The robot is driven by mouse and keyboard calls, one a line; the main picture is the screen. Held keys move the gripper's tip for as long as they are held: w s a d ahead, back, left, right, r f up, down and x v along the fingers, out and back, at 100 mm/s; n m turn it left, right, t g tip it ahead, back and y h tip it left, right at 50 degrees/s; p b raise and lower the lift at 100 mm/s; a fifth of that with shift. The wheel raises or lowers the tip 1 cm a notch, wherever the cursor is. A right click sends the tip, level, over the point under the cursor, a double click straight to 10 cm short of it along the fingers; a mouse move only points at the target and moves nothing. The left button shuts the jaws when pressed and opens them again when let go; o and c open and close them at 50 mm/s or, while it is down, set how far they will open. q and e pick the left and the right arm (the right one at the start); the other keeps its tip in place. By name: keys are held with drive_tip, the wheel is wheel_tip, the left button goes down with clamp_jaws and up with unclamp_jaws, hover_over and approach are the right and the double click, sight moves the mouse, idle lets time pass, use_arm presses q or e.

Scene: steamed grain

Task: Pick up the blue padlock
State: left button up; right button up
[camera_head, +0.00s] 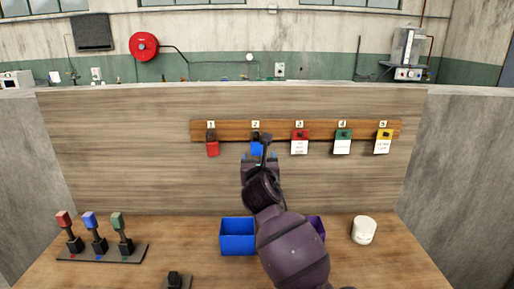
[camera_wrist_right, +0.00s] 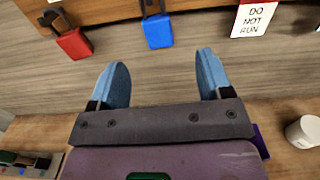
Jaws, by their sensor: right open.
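The blue padlock (camera_head: 256,149) hangs under label 2 on the wooden rail (camera_head: 226,131) on the back panel. In the right wrist view the blue padlock (camera_wrist_right: 158,32) hangs beyond the fingertips, roughly centred between them, with a visible gap. My right gripper (camera_wrist_right: 163,75) is open and empty, its two blue fingers spread apart. In the head view my right gripper (camera_head: 260,157) is just below and in front of the padlock and partly covers its surroundings. My left gripper does not show.
A red padlock (camera_head: 213,149) hangs left of it, and a white tag (camera_head: 299,147) hangs right. On the table are a blue bin (camera_head: 238,223), a partly hidden purple bin (camera_head: 319,225), a white cup (camera_head: 364,230) and a dark rack (camera_head: 78,254) with colored-topped pieces.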

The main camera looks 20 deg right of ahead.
sight(256, 145)
drive_tip(key=shift+x, duration=2.95)
drive_tip(key=x, duration=0.3)
drive_tip(key=shift+w+a, duration=0.25)
drive_tip(key=shift+w, duration=0.05)
drive_tip(key=shift+x, duration=0.8)
drive_tip(key=c, duration=1)
drive_tip(key=shift+c, duration=0.2)
drive_tip(key=shift+r, duration=0.1)
